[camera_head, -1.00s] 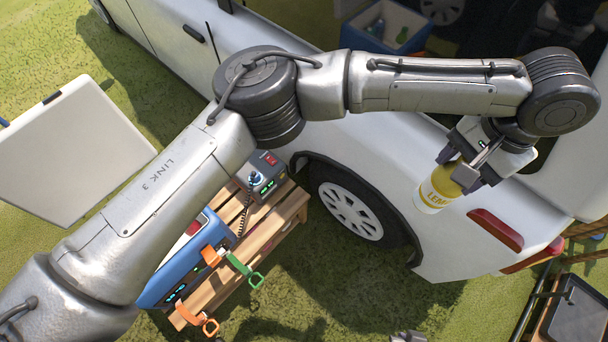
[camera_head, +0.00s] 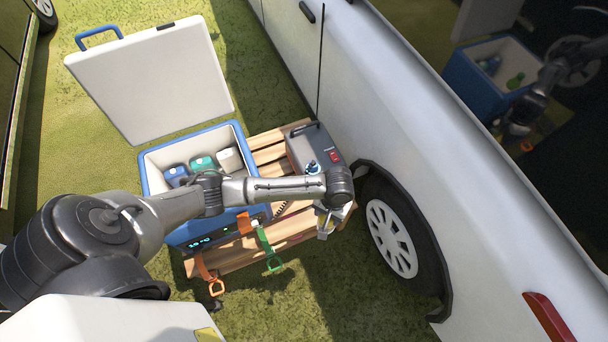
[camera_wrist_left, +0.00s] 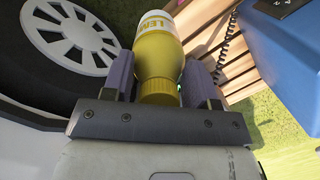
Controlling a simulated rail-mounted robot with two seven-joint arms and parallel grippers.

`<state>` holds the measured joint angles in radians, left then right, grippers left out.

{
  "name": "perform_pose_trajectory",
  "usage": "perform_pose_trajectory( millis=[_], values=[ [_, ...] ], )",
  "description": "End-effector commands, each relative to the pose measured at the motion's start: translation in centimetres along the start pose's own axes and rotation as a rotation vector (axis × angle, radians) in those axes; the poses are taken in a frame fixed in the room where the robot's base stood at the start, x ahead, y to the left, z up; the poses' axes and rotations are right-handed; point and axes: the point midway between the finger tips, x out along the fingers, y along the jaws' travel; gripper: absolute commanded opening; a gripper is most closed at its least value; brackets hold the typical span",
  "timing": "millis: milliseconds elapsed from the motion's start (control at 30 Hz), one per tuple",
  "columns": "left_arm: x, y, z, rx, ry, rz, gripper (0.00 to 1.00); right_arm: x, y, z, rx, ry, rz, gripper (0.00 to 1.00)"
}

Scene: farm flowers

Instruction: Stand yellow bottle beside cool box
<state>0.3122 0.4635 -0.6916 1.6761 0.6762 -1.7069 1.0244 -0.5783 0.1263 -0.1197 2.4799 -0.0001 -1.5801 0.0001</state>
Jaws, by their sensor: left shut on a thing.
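The yellow bottle (camera_wrist_left: 158,52), with a white label band, is between the fingers of my left gripper (camera_wrist_left: 159,85) in the left wrist view. In the head view the left gripper (camera_head: 329,224) is over the right part of the wooden pallet, and only a little of the bottle (camera_head: 323,234) shows below it. Whether the bottle touches the pallet cannot be told. The blue cool box (camera_head: 238,138) stands open on the pallet, left of the gripper, with bottles inside. My left arm crosses in front of it. My right gripper is not in view.
The wooden pallet (camera_head: 268,155) also carries a grey box (camera_head: 318,150) with a coiled cord, behind the gripper. Orange and green straps (camera_head: 272,262) hang at its front. The white vehicle and its wheel (camera_head: 392,238) are close on the right.

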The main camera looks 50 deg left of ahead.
Motion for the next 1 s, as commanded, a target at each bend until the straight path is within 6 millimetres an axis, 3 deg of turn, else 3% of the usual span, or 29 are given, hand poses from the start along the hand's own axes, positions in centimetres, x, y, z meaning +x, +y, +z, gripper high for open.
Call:
perform_pose_trajectory(
  millis=[33,200,400,500,600,767,1000],
  values=[
    [1.2,-3.2,-0.8,-0.061,-0.005,0.003,0.00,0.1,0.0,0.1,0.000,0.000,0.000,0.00],
    [2.7,-12.1,-4.3,-0.197,-0.003,0.028,0.00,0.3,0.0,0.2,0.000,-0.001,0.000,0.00],
    [2.5,-20.6,-8.1,-0.271,-0.002,0.044,0.00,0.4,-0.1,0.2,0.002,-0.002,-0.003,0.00],
    [2.2,-23.6,-9.7,-0.266,-0.002,0.045,0.00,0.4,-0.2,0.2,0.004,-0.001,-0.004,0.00],
    [2.1,-25.3,-10.7,-0.228,-0.003,0.039,0.00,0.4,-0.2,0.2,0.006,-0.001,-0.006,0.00],
    [2.6,-26.1,-11.4,-0.168,-0.002,0.029,0.00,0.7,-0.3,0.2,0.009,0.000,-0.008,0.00],
    [6.5,-26.1,-12.1,-0.139,-0.004,0.026,0.00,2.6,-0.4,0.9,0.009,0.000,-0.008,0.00]
  ],
)
